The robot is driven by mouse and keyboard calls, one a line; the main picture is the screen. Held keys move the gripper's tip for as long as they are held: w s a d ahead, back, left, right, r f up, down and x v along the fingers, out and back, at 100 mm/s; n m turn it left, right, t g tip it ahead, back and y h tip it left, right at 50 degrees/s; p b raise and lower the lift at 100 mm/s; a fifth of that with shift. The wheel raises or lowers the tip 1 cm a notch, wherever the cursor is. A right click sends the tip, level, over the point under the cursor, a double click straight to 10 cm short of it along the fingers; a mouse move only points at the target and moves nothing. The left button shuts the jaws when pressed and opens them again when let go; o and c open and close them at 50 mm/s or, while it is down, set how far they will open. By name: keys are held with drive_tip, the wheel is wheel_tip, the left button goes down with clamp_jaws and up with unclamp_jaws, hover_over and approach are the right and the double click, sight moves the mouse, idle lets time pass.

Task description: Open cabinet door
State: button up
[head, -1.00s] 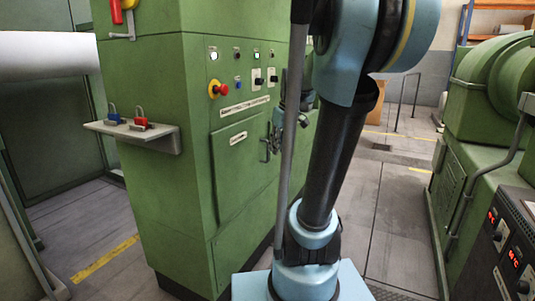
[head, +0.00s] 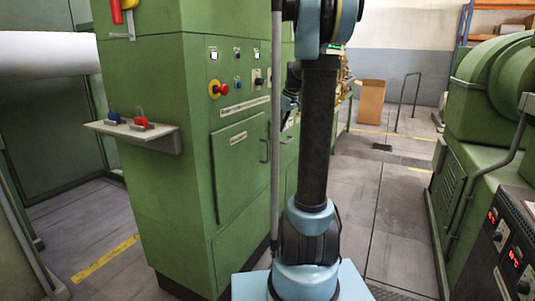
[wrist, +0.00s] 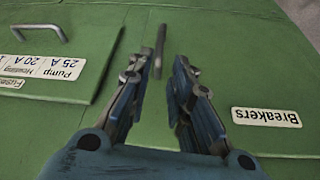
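The green cabinet (head: 165,215) stands left of my arm in the head view. Its door (head: 235,170) looks shut and flush, with a metal handle (head: 264,150) at its right edge. In the wrist view, which looks upside down, a bar handle (wrist: 159,45) lies in line with the gap of my gripper (wrist: 162,65). The fingers are apart and empty; I see no contact with the handle and cannot tell its distance. The "Breakers" label (wrist: 266,117) is to the right. In the head view my gripper (head: 289,103) is small and partly hidden behind my arm.
A second panel with a handle (wrist: 40,32) and a "Pump" label (wrist: 43,66) is at left in the wrist view. A shelf with padlocks (head: 135,134) juts from the cabinet's left side. A green machine (head: 455,160) stands right. The floor (head: 375,205) between is clear.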

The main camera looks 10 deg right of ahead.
sight(268, 159)
drive_tip(key=x, duration=1.4)
drive_tip(key=shift+w+a+f, duration=0.15)
drive_tip(key=shift+f, duration=0.1)
clamp_jaws()
